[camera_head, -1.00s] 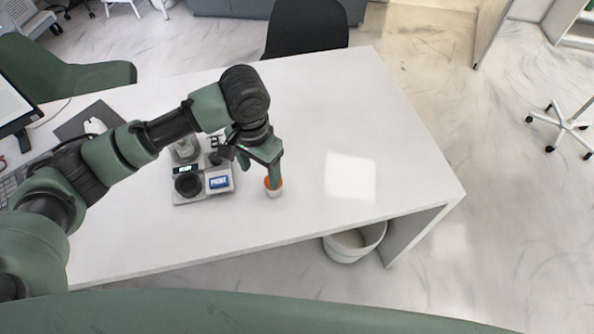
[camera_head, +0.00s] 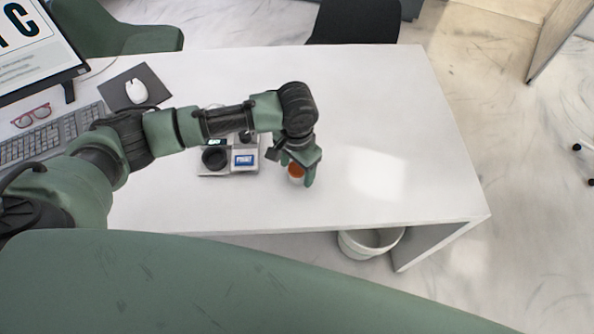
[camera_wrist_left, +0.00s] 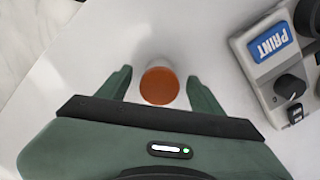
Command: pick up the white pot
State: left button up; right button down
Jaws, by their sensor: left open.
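The white pot (camera_head: 296,178) is small, with an orange-brown top, and stands on the white desk near its front edge. In the left wrist view the pot's orange-brown top (camera_wrist_left: 160,86) shows between the two fingers, with a bit of its white body beyond. My left gripper (camera_head: 302,177) is open and comes down over the pot, one finger on either side. In the left wrist view the open left gripper (camera_wrist_left: 158,85) shows gaps between the pot and both fingers. My right gripper is not in view.
A grey device (camera_head: 228,158) with a blue PRINT label stands just left of the pot. A keyboard (camera_head: 50,135), glasses (camera_head: 31,115), mouse (camera_head: 137,91) and monitor (camera_head: 35,45) are at the left. The desk (camera_head: 385,120) is clear to the right. A white bin (camera_head: 366,243) stands below the front edge.

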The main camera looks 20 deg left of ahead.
pick_arm(q)
jog(key=c, duration=1.4)
jog(key=shift+r, duration=0.1)
